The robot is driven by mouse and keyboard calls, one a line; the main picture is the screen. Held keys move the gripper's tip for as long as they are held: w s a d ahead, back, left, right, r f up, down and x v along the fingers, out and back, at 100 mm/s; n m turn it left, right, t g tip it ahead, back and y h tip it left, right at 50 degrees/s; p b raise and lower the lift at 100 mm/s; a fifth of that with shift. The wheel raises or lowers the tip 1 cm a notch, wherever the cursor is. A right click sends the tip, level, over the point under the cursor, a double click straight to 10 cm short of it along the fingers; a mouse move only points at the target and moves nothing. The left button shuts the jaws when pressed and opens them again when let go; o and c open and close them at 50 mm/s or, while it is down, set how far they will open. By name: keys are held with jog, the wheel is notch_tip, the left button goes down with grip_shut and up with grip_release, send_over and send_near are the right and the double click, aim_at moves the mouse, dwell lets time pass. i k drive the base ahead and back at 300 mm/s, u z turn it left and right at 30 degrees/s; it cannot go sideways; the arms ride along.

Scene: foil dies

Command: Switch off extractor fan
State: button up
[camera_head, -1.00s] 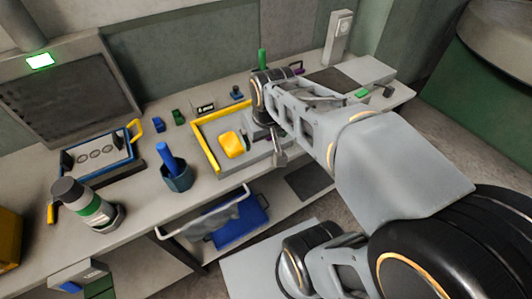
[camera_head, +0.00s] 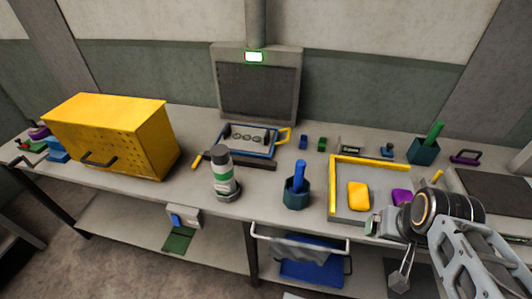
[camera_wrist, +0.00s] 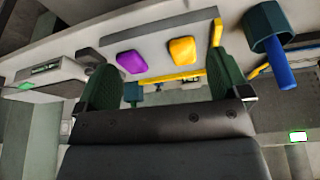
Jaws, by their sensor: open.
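The extractor (camera_head: 258,85) is a grey framed panel with a dark mesh face at the back of the bench, with a duct rising above it. A small green light (camera_head: 254,57) glows on its top edge; the lit green light also shows in the wrist view (camera_wrist: 298,136). A small grey box with a blue part (camera_head: 184,217) hangs at the bench's front edge; it may be the switch, but its setting is too small to tell. My gripper (camera_head: 400,276) is at the right, by the tray's front right corner, far from both. Its fingers (camera_wrist: 160,78) stand wide apart and empty.
A yellow perforated box (camera_head: 125,130) stands at the left. A green-banded bottle (camera_head: 222,178) and a dark cup with a blue-handled tool (camera_head: 296,198) stand near the front edge. A yellow-edged tray (camera_head: 345,205) holds a yellow block. A rail (camera_head: 300,240) juts from the front.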

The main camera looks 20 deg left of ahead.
aim_at(175, 219)
jog(key=u, duration=2.2)
jog(key=k, duration=1.35)
jog(key=z, duration=0.1)
jog(key=i, duration=1.3)
jog(key=u, duration=1.15)
jog(key=i, duration=0.55)
jog(key=u, duration=0.6)
